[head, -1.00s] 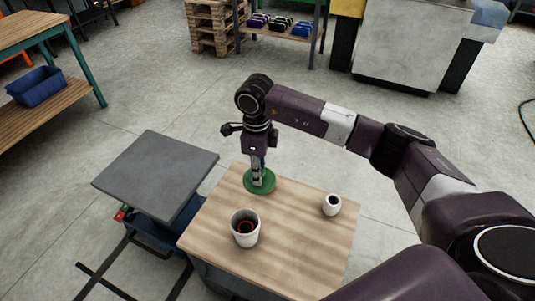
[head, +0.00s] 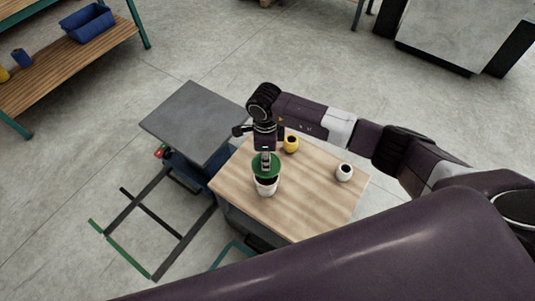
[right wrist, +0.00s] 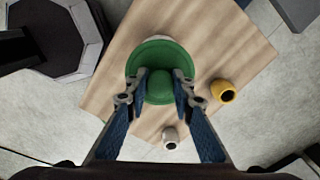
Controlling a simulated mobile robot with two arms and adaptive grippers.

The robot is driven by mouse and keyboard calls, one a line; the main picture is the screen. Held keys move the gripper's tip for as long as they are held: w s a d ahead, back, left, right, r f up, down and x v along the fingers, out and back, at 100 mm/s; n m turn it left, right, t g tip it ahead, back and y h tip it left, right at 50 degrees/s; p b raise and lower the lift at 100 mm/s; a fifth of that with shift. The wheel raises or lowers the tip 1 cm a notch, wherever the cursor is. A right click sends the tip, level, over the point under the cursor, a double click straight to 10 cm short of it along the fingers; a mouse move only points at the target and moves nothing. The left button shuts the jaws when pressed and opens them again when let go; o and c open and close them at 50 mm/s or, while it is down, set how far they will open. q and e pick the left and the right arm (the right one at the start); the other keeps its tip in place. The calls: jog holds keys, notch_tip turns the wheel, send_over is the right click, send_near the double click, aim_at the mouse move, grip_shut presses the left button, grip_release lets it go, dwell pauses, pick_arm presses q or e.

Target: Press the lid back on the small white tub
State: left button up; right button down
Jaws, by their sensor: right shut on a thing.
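The white tub (head: 267,188) stands upright on the wooden tabletop, and part of its dark opening shows. My right gripper (head: 266,163) is shut on the knob of the round green lid (head: 258,170). The lid is over the far part of the tub's opening, not squarely on it; I cannot tell whether they touch. In the right wrist view, the fingers (right wrist: 160,88) are on either side of the lid's knob (right wrist: 183,85), and a pale edge of the tub (right wrist: 160,39) shows past the lid. My left gripper is not in view.
A yellow cup (head: 291,144) stands behind the lid and a smaller white cup (head: 344,172) stands to the right. The wooden tabletop (head: 305,195) is clear between them and the front edge. A grey platform (head: 195,120) adjoins on the left.

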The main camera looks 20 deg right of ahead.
jog(key=shift+f+b, duration=2.2)
jog(key=shift+f, duration=0.8)
jog(key=shift+f+b, duration=0.15)
jog(key=shift+b, duration=0.35)
jog(key=c, duration=1.6)
grip_release()
jog(key=shift+o, duration=0.4)
jog(key=o, duration=0.4)
